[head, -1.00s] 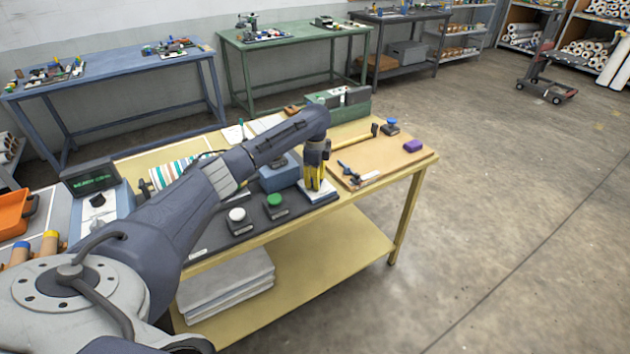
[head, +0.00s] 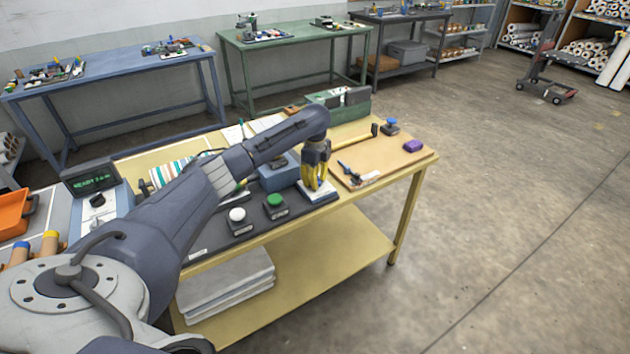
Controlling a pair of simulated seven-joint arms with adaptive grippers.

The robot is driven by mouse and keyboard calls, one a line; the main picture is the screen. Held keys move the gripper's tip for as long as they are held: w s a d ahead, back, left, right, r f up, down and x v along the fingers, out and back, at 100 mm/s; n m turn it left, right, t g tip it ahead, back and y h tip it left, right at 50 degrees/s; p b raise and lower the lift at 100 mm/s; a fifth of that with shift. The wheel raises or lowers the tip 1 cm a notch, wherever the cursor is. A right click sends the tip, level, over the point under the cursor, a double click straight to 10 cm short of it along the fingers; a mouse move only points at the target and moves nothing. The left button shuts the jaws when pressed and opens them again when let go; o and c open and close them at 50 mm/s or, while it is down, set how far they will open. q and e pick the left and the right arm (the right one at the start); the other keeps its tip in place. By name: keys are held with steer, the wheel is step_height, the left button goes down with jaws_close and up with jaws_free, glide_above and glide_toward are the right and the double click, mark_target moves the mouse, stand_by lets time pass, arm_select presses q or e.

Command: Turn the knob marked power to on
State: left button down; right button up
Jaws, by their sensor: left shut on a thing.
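My left gripper (head: 314,186) points down with its yellow fingers over a small pale panel (head: 325,196) near the front edge of the yellow table. It is shut on what seems to be the knob on that panel. The fingers hide the knob, and I cannot read its marking or tell its setting. My right gripper is not in view.
A white button (head: 237,214) and a green button (head: 275,200) sit on dark bases left of the gripper. A blue unit (head: 283,174) stands just behind it. A brown board (head: 400,157) with a purple block (head: 412,146) lies to the right.

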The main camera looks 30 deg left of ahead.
arm_select(q)
steer(key=c, duration=1.2)
jaws_free()
step_height(320, 180, up, 12)
steer(key=shift+r, duration=0.1)
